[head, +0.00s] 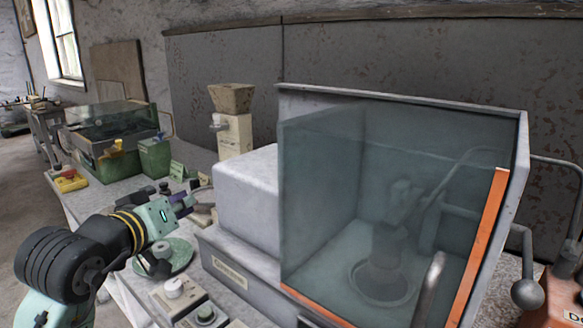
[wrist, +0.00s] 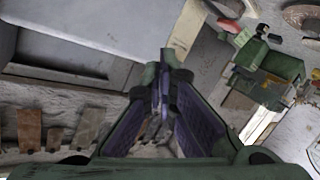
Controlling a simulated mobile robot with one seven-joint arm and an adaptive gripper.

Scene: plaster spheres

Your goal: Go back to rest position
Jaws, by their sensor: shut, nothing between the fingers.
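My gripper (head: 187,201) is at the end of my arm, left of the grey machine in the head view. It is above the bench and beside the machine's pale block-shaped housing (head: 247,196). In the wrist view, the gripper's purple-lined fingers (wrist: 160,75) converge and meet at the tips, and nothing is held between them. The grey bench surface (wrist: 203,62) lies beyond the fingertips in that view.
A large machine with a clear hood (head: 330,180) and orange edging fills the right. A green tank (head: 110,140), a green box (head: 155,157) and a beige hopper device (head: 233,125) stand behind. A round green plate (head: 180,254) and knobbed control boxes (head: 176,295) lie near my arm.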

